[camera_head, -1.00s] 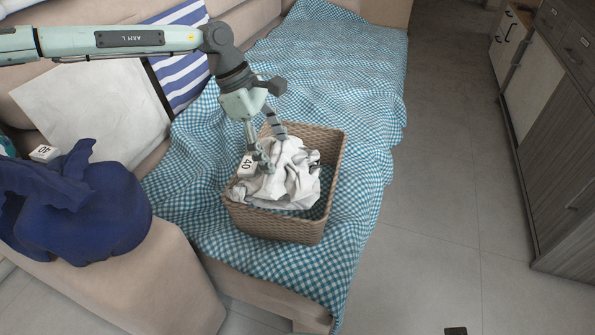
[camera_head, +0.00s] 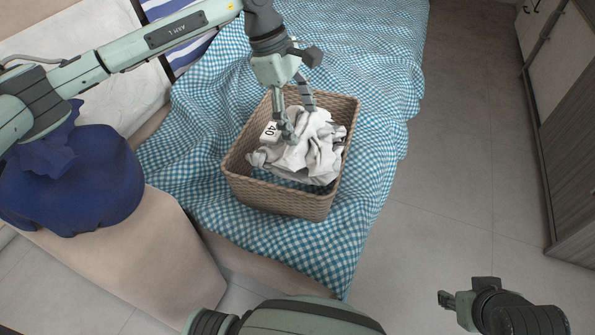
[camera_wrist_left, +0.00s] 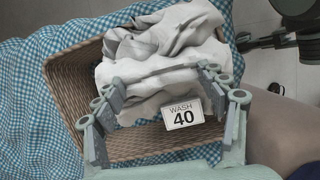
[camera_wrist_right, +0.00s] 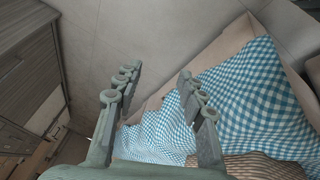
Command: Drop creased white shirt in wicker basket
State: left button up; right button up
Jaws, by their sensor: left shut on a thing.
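The creased white shirt (camera_head: 318,152) is a crumpled bundle inside the wicker basket (camera_head: 275,204), with a "40" tag on its left side. My left gripper (camera_head: 298,118) reaches down into the basket and is shut on the shirt. In the left wrist view the shirt (camera_wrist_left: 150,45) lies between and beyond the fingers, above the basket floor or wall (camera_wrist_left: 70,90), with the tag reading "WASH 40". Whether the shirt rests on the basket floor is hard to tell. My right gripper (camera_wrist_right: 158,85) is open and empty, away from the basket at the lower right of the head view.
The basket stands on a blue-and-white checked cloth (camera_head: 200,150) over a sofa. Grey cabinets (camera_head: 570,150) stand at right, with clear tiled floor (camera_head: 450,200) between.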

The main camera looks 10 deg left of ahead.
pick_arm(q)
jog(key=a+f, duration=0.1)
jog(key=a+f+n+b, duration=0.1)
jog(key=shift+w+a+f, duration=0.15)
jog(key=shift+w+a, duration=0.2)
jog(key=shift+a, duration=0.05)
jog(key=shift+n, duration=0.3)
notch_tip(320, 180, down, 5)
jog(key=shift+a+f, duration=0.15)
notch_tip(320, 180, down, 5)
jog(key=shift+w+r, duration=0.1)
jog(key=shift+r, duration=0.1)
pick_arm(e)
jog(key=shift+t+y, duration=0.3)
jog(key=shift+t, duration=0.6)
jog(key=w+a+r, duration=0.2)
jog(key=r, duration=0.1)
jog(key=shift+w+a, duration=0.1)
pick_arm(q)
jog(key=shift+f+b, duration=0.35)
jog(key=shift+b, duration=0.05)
pick_arm(e)
jog(key=shift+n+t+y, duration=0.3)
jog(key=shift+t+y, duration=0.1)
jog(key=shift+t, duration=0.5)
jog(key=w+a+r, duration=0.2)
jog(key=w, duration=0.1)
jog(key=shift+a, duration=0.3)
